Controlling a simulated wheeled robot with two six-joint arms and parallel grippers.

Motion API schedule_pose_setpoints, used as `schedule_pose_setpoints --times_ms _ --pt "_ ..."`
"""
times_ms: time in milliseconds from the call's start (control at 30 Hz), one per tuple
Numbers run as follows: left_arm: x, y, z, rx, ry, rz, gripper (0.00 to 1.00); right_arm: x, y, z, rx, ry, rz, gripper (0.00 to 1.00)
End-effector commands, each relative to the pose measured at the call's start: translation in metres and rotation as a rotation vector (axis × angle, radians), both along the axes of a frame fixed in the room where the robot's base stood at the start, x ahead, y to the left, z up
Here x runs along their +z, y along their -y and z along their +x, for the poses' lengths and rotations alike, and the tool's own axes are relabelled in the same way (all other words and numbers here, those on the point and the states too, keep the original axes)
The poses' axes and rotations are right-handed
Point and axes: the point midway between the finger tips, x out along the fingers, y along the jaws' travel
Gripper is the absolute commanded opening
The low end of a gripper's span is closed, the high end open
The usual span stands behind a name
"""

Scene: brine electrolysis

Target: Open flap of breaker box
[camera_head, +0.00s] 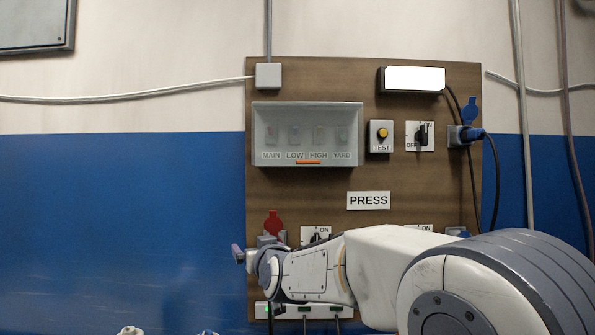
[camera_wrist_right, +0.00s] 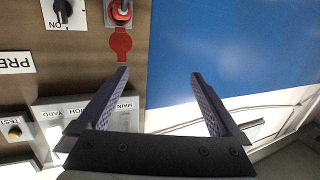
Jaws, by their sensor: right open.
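The breaker box (camera_head: 307,106) is fixed to the upper left of a brown board. Its clear flap (camera_head: 345,134) is down over a row of switches labelled MAIN, LOW, HIGH and YARD. An orange tab (camera_head: 308,162) sits at the flap's lower edge. My right gripper (camera_head: 239,255) is below and left of the box, at the board's left edge, apart from the flap. In the right wrist view the gripper (camera_wrist_right: 159,74) is open and empty, and the box (camera_wrist_right: 80,104) shows upside down, partly behind a finger. My left gripper is not in view.
The brown board (camera_head: 415,185) also carries a TEST button (camera_head: 382,134), a rotary switch (camera_head: 421,136), a blue plug (camera_head: 470,134) and a PRESS label (camera_head: 368,200). A red socket cover (camera_head: 273,222) is close to my right gripper. The blue wall left of the board is clear.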

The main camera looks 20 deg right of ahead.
Motion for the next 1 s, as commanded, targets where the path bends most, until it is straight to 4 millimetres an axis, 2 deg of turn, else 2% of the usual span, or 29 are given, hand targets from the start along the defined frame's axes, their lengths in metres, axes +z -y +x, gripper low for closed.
schedule_pose_setpoints --times_ms 33,100,200,300,467,800,1000 --pt "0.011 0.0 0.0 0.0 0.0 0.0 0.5 0.039 0.034 0.018 -0.08 0.111 -0.003 1.0" --pt "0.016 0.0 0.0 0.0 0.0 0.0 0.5 0.079 0.071 0.03 -0.171 0.245 -0.013 1.0" --pt "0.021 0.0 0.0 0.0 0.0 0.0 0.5 0.118 0.111 0.035 -0.27 0.385 -0.03 1.0" --pt "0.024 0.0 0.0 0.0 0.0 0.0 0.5 0.139 0.133 0.034 -0.326 0.461 -0.044 1.0" --pt "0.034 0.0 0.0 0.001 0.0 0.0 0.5 0.153 0.144 0.044 -0.347 0.492 -0.048 1.0" --pt "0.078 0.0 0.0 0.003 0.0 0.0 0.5 0.178 0.159 0.099 -0.344 0.487 -0.048 1.0" --pt "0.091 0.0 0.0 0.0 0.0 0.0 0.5 0.185 0.165 0.12 -0.344 0.488 -0.046 1.0"
